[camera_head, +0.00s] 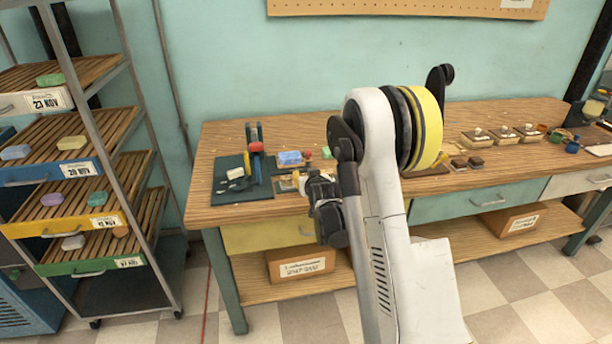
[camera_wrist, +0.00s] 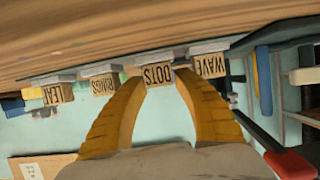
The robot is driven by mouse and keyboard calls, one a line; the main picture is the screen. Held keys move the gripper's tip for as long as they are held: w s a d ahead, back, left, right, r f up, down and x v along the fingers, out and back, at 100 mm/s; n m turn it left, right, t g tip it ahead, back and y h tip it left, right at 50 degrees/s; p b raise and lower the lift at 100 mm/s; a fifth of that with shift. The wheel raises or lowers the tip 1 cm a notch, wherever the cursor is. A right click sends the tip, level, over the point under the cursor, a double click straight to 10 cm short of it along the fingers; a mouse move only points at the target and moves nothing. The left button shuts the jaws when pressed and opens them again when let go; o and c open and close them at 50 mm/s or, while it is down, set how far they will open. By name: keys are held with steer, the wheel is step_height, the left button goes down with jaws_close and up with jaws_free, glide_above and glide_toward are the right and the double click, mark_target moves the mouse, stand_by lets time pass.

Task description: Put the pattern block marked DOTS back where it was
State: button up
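In the wrist view, which looks upside down, the block marked DOTS (camera_wrist: 157,75) is a small tan block with dark letters. It stands in a row between the blocks marked RINGS (camera_wrist: 104,85) and WAVE (camera_wrist: 209,66), with LEAF (camera_wrist: 58,93) at the far left. My gripper (camera_wrist: 158,82) has its two yellow fingers spread, with DOTS showing in the gap between the tips. I cannot tell whether the fingers touch it. In the head view my gripper (camera_head: 322,205) is low at the bench's front edge; the DOTS block cannot be made out there.
The wooden bench (camera_head: 400,195) runs along the wall. A dark green mat (camera_head: 240,187) with tools lies left of my gripper, and a blue item (camera_head: 289,158) sits behind it. A shelf rack (camera_head: 125,130) with soaps stands left. A red-tipped tool (camera_wrist: 290,163) shows at right.

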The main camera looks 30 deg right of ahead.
steer(key=shift+r, duration=0.15)
steer(key=s+a+r+n+g+y+p, duration=0.1)
steer(key=s+a+r+p, duration=0.1)
steer(key=s+a+r, duration=0.6)
steer(key=s+a+r+g+y+p, duration=0.15)
steer(key=s+a+r, duration=0.4)
steer(key=s, duration=0.55)
steer(key=s+a+r+g, duration=0.1)
steer(key=s+a, duration=0.1)
steer(key=s, duration=0.4)
steer(key=s+a+n+g+y, duration=0.1)
steer(key=s+a, duration=0.2)
steer(key=s, duration=0.4)
steer(key=s+a+r+n+g, duration=0.1)
steer(key=s+a, duration=0.2)
steer(key=s, duration=0.4)
steer(key=shift+r+p, duration=0.35)
steer(key=shift+p, duration=0.05)
steer(key=shift+g, duration=0.25)
